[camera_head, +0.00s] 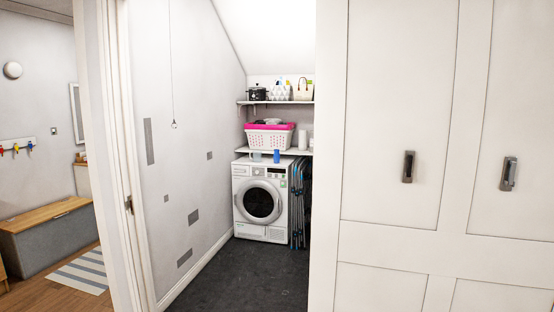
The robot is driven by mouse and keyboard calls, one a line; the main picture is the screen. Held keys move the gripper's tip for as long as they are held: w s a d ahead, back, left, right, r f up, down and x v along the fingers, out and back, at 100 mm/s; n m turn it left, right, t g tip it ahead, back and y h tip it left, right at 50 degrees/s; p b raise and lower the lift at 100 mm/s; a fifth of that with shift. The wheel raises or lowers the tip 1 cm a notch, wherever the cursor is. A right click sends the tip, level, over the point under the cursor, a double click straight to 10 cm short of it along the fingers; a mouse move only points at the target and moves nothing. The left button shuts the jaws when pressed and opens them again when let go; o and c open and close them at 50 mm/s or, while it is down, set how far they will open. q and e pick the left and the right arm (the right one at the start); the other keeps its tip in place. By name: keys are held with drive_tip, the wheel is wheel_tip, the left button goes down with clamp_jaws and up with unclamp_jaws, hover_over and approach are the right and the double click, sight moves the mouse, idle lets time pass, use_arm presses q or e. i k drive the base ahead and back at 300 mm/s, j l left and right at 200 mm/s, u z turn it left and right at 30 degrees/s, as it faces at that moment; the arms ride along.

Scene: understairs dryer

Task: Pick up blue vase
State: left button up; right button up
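A small blue upright object (276,156), which looks like the blue vase, stands at the back of the alcove. It is near the front edge, on or just above the top of the white dryer (261,201). It is small in the view, so its shape is hard to make out. A pale cup-like item (257,157) is to its left. Neither of my grippers shows in the head view.
A shelf (262,151) above the dryer holds a white and pink basket (269,137). Folded dark racks (299,200) stand right of the dryer. White cupboard doors (400,120) fill the right side. The dark alcove floor (250,275) is clear.

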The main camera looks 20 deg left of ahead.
sight(276, 157)
drive_tip(key=i+j+z, duration=0.1)
drive_tip(key=i+j, duration=0.55)
drive_tip(key=i+j+z, duration=0.1)
drive_tip(key=i+j, duration=0.6)
drive_tip(key=i+j+z, duration=0.15)
drive_tip(key=i+j, duration=0.6)
drive_tip(key=i+j+z, duration=0.1)
drive_tip(key=i+j, duration=0.8)
drive_tip(key=j, duration=0.15)
drive_tip(key=i+j, duration=0.2)
drive_tip(key=j, duration=0.2)
drive_tip(key=i+j, duration=0.45)
drive_tip(key=j, duration=0.3)
drive_tip(key=i+j, duration=0.2)
drive_tip(key=j, duration=0.15)
